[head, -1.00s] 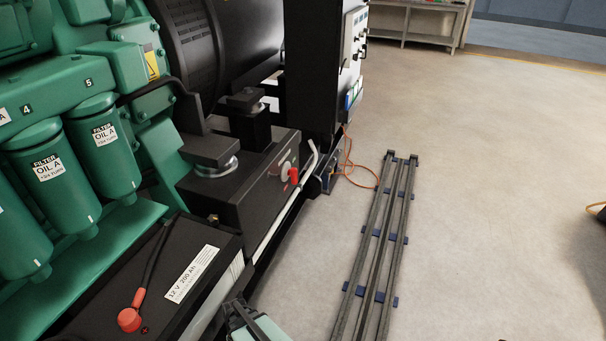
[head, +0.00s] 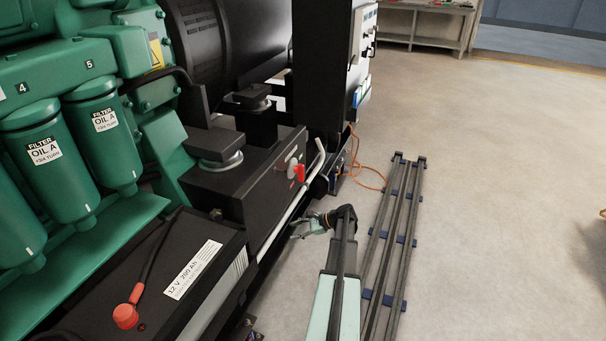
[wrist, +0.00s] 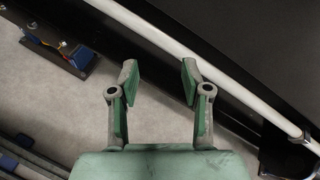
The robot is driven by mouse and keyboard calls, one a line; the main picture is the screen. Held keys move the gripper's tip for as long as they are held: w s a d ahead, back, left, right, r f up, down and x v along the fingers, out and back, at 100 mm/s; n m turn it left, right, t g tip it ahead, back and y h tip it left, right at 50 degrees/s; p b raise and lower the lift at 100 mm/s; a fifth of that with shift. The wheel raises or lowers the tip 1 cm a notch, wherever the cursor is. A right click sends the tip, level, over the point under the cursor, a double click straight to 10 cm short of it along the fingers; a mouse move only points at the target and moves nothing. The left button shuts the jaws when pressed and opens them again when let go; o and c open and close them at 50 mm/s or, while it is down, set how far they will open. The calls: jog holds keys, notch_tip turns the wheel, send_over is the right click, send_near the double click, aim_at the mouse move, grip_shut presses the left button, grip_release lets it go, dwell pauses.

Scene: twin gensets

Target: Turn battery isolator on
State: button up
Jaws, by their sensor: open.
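The battery isolator, a red handle (head: 299,173) on a pale round mount, sits on the side of the black box (head: 262,182) in the head view. A small red mark shows beside it. My gripper (head: 300,228) is low in front of the box, below the isolator and apart from it. In the wrist view my gripper (wrist: 159,78) has its two green-padded fingers spread with nothing between them. The isolator does not show in the wrist view.
A white rail (head: 284,222) runs along the base of the set, close to my fingers; it crosses the wrist view (wrist: 190,52) too. A black battery (head: 165,275) with a red terminal cap stands at left. Floor tracks (head: 394,230) lie at right. An orange cable (head: 371,182) trails behind.

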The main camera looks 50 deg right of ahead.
jog(key=s+d+r+m+t, duration=0.1)
jog(key=d+r+m+t, duration=0.1)
jog(key=d+r, duration=0.35)
jog(key=s+d+r+m+t, duration=0.1)
jog(key=d+r+m+t, duration=0.15)
jog(key=d, duration=0.55)
jog(key=m+t+h+b, duration=0.1)
jog(key=m+t+h, duration=0.1)
jog(key=m, duration=0.2)
send_near(301, 169)
jog(key=shift+n, duration=0.25)
jog(key=x, duration=0.7)
jog(key=d+x, duration=0.1)
jog(key=x, duration=0.2)
jog(key=shift+w+f, duration=0.3)
jog(key=shift+f, duration=0.1)
jog(key=c, duration=0.9)
